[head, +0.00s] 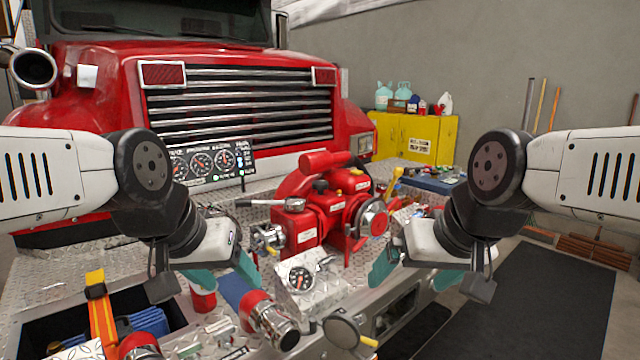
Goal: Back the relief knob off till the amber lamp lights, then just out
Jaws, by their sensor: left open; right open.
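The red pump (312,222) sits on the diamond-plate bumper (40,285) in front of the truck grille. A metal fitting with a knob-like end (268,238) is on its left side; I cannot tell whether it is the relief knob. A black panel (207,181) with several gauges and small indicators stands behind the pump to the left; no lit amber lamp can be made out. My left gripper (224,276) is open and empty, left of the pump. My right gripper (413,274) is open and empty, right of the pump's front. Neither visibly touches the pump.
A yellow cabinet (420,138) with bottles is behind. A dark floor mat (540,300) is clear at right.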

